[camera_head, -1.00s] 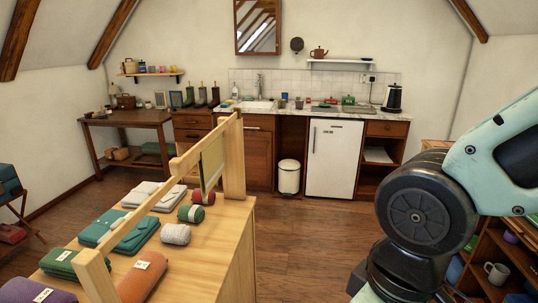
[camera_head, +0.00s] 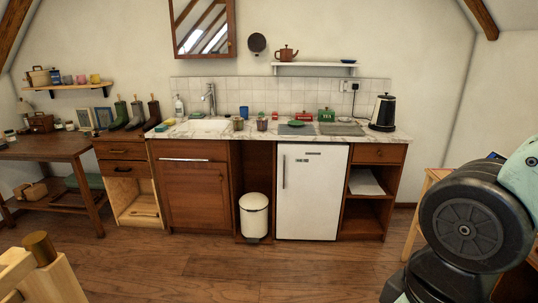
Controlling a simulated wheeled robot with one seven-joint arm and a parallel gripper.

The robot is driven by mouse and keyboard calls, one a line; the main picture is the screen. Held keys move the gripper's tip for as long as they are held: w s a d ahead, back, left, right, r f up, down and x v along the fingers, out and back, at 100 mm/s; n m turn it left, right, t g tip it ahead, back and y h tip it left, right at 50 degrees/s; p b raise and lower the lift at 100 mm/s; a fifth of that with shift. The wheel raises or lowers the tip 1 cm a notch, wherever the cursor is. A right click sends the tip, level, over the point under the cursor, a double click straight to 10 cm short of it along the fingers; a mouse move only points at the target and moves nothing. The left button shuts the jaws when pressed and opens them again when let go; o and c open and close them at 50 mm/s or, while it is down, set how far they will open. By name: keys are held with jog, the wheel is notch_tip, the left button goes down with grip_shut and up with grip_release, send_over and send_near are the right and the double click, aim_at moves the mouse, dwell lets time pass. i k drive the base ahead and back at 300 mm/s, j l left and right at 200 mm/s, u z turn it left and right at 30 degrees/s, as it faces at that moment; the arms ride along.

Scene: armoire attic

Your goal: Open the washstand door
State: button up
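The washstand is a long wooden unit with a marble top (camera_head: 270,132) along the back wall, with a sink (camera_head: 205,126) set in it. Under the sink is a brown panelled wooden door (camera_head: 194,198), which looks shut, with a light metal bar (camera_head: 184,159) along its upper part. Left of it are small drawers (camera_head: 121,151) above a pale, open-looking compartment (camera_head: 138,200); whether a door belongs to it I cannot tell. My gripper is not in view. Only part of my arm shows at the right edge, well away from the washstand.
A white bin (camera_head: 254,216) stands right of the panelled door, beside a white fridge (camera_head: 311,192). A wooden table (camera_head: 45,148) is at left. A pale wooden piece (camera_head: 45,268) blocks the lower left corner. The floor (camera_head: 270,272) before the washstand is clear.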

aim_at(195, 194)
jog(key=i+u, duration=0.1)
jog(key=i, duration=0.75)
jog(key=i+l+u, duration=0.1)
jog(key=i, duration=0.7)
jog(key=i+u, duration=0.5)
jog(key=i+l+u, duration=0.15)
jog(key=u, duration=0.35)
jog(key=i+l+u, duration=0.35)
jog(key=u, duration=0.15)
jog(key=i+l+u, duration=0.55)
jog(key=k+j, duration=0.05)
